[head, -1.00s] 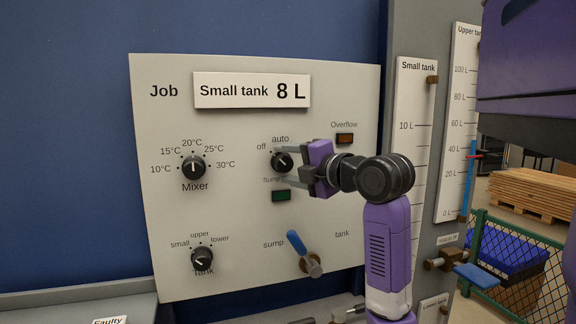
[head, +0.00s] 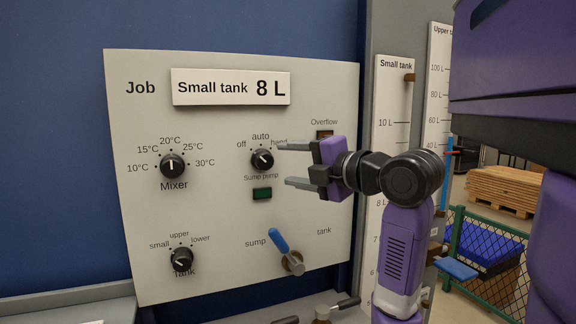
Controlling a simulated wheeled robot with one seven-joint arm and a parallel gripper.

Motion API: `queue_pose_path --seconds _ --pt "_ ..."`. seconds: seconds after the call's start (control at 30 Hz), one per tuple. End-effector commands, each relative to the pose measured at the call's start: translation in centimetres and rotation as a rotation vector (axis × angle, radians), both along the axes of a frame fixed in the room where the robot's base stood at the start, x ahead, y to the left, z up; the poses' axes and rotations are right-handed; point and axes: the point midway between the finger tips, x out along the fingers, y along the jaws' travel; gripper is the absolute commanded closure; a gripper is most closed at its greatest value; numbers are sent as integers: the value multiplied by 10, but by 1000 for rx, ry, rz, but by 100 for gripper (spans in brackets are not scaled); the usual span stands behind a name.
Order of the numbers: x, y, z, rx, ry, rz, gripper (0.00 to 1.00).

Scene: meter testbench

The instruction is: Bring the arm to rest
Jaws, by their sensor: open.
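My gripper (head: 290,165) is open and empty in the head view, its two fingers pointing left toward the panel. It is just right of the sump pump knob (head: 262,159), apart from it. The knob's pointer is turned toward the upper left, near "off". My purple arm rises from the lower right and bends at a dark joint to the gripper. The control panel (head: 215,215) stands behind it. Part of the "hand" label is hidden by the upper finger.
The panel carries a mixer knob (head: 172,166), a tank knob (head: 181,259), a green lamp (head: 262,194), an overflow lamp (head: 324,135) and a blue-handled valve (head: 279,240). Small tank gauge (head: 393,100) is at right. A mesh fence (head: 490,240) and a wooden pallet stack (head: 505,190) lie beyond.

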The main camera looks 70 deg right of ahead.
Motion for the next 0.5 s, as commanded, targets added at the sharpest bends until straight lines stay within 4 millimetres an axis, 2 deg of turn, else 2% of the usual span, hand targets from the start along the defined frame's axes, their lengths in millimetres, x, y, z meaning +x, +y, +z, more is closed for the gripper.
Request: queue_pose_path --seconds 0.4,0.5 --pt "0 0 1 19 -12 -1 41" --pt "1 -1 13 67 -93 -6 41"
